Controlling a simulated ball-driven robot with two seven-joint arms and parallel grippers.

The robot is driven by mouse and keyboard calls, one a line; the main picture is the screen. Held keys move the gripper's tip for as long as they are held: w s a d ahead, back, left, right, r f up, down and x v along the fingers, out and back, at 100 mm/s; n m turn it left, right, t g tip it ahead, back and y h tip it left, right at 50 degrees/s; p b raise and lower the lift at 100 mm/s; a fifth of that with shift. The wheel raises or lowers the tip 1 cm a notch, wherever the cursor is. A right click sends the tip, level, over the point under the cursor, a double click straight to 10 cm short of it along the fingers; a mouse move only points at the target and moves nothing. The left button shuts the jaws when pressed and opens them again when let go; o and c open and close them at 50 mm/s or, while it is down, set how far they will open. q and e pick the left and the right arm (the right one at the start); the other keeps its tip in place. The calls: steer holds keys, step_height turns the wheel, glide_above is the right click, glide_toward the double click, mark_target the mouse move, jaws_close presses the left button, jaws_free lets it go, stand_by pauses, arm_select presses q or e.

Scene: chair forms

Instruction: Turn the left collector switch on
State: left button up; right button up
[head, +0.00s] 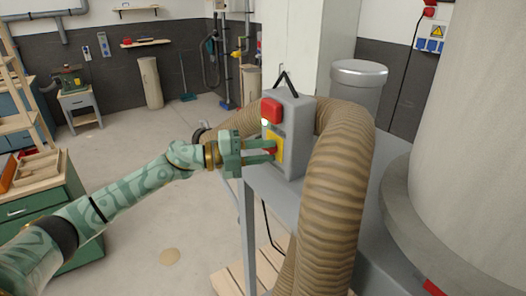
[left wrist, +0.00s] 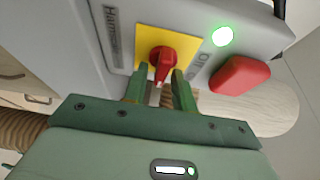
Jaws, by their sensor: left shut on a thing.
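A grey switch box (head: 293,130) with a black handle stands on a grey stand beside a ribbed hose. Its front has a yellow plate (head: 276,147) with a red rotary switch, best seen in the left wrist view as a red knob (left wrist: 161,62). My left gripper (head: 271,151) reaches in from the left and is shut on the red knob, one finger on each side. A round lamp (left wrist: 222,36) on the box glows green. A large red button (left wrist: 240,75) sits beside it. The fingers partly hide the knob. My right gripper is not in view.
A thick brown ribbed hose (head: 335,190) arches close behind and right of the box. A large pale cylinder (head: 470,110) fills the right side. A green drawer cabinet (head: 45,205) stands at left. The floor between is mostly clear.

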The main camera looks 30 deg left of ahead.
arm_select(q)
steer(key=o, duration=0.7)
steer(key=shift+c, duration=0.2)
steer(key=b+v, duration=0.5)
steer(key=v, duration=1.1)
steer(key=shift+a, duration=0.15)
steer(key=shift+s, duration=0.1)
